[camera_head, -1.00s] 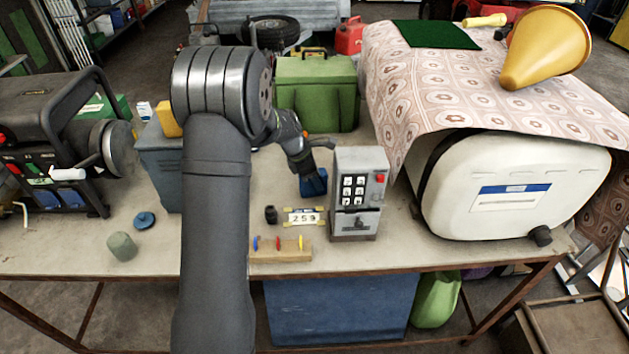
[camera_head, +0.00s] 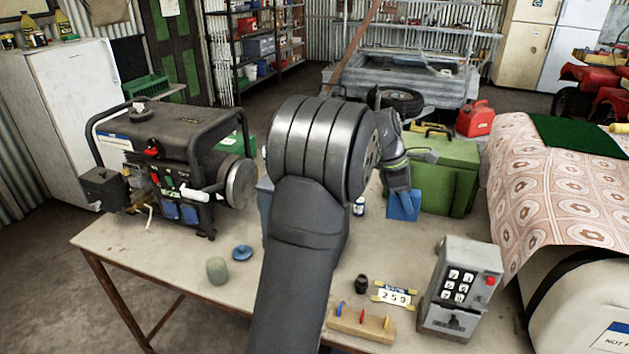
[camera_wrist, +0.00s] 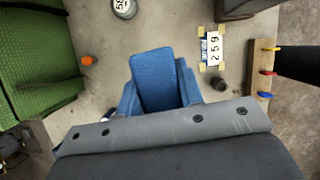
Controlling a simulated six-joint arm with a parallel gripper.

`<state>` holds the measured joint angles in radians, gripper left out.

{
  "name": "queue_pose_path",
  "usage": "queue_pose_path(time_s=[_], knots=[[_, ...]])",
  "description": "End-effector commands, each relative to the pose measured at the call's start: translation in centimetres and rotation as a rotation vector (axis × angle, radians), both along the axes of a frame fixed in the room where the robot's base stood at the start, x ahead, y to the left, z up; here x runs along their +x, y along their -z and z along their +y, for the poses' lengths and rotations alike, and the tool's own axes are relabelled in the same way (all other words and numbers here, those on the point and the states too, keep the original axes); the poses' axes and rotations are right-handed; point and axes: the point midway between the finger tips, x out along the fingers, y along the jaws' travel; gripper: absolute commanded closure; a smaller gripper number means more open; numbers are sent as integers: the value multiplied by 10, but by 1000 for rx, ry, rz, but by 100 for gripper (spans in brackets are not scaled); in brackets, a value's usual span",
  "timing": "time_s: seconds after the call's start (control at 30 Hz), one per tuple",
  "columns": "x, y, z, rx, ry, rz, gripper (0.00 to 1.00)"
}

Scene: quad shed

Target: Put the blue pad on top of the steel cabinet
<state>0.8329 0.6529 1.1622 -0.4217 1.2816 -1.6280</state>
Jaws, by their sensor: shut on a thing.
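The blue pad (camera_head: 404,206) hangs from my gripper (camera_head: 402,190) above the workbench, in front of the green box. In the wrist view the blue pad (camera_wrist: 158,80) sits between the blue jaws of my gripper (camera_wrist: 160,85), which are shut on it. A blue-grey box that looks like the steel cabinet (camera_head: 263,198) stands on the bench behind my arm, to the left of the pad. Only a thin strip of it shows; its top is hidden by my arm.
A generator (camera_head: 170,150) stands left on the bench. A green box (camera_head: 445,178) is just behind the pad. A grey keypad box (camera_head: 460,288), a number tag (camera_head: 394,297) and a wooden peg strip (camera_head: 360,323) are at the front right. A grey-green cylinder (camera_head: 217,271) stands front left.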

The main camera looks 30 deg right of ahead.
Motion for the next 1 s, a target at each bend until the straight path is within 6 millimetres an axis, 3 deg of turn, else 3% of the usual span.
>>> queue_pose_path(time_s=[0.03,0.1,0.3,0.5,0.67,1.0], knots=[[18,-25,10,-8,7,-6,87],[36,-56,26,-10,28,-6,87],[72,-132,76,-4,80,-10,87],[85,-176,111,7,112,-13,87],[94,-183,124,12,120,-12,87],[157,-140,159,12,118,-11,87]])
